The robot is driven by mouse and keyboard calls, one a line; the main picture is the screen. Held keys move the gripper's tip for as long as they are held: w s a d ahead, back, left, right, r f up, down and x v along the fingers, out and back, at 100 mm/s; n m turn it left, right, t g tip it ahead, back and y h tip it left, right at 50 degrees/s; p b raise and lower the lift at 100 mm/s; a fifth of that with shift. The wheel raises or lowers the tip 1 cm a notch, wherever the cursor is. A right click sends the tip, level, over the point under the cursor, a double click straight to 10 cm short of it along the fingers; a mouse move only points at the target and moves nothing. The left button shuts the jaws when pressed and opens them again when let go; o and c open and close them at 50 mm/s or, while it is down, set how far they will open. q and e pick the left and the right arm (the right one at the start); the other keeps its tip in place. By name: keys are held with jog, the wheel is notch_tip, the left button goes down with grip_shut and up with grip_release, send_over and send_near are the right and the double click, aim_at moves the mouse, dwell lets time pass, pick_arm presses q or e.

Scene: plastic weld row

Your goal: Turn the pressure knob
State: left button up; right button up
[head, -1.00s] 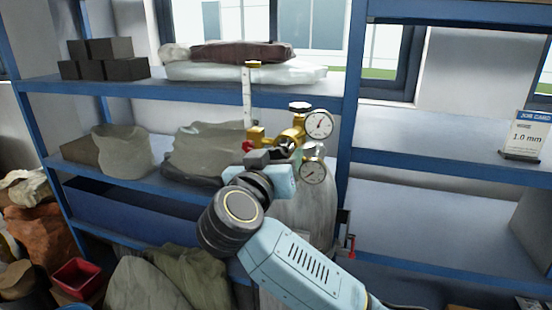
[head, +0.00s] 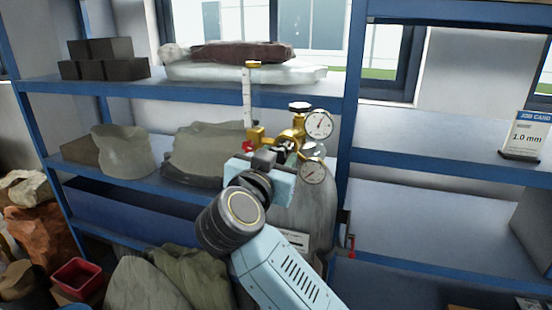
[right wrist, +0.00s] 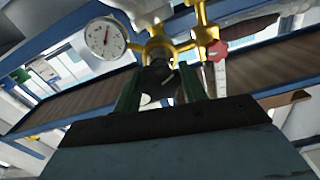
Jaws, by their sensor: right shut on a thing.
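The gas regulator, a brass body (head: 297,132) with two round gauges, sits on top of a grey cylinder (head: 310,205). My right gripper (head: 272,157) is at the front of the regulator. In the right wrist view, the dark pressure knob (right wrist: 157,77) is between the two green fingers, and the gripper (right wrist: 158,90) is shut on it. The fingers and wrist hide most of the knob in the head view. A red knob (right wrist: 217,51) on the flow tube's fitting is beside the fingers, apart from them. My left gripper is not in view.
The upper gauge (head: 319,124) and lower gauge (head: 312,171) are close to the right of my gripper. The clear flow tube (head: 248,95) stands upright at left. Blue shelves with sacks (head: 205,153) are behind. A job card (head: 526,135) stands on the right shelf.

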dwell(0.3)
jog(key=o, duration=1)
jog(key=shift+c, duration=0.2)
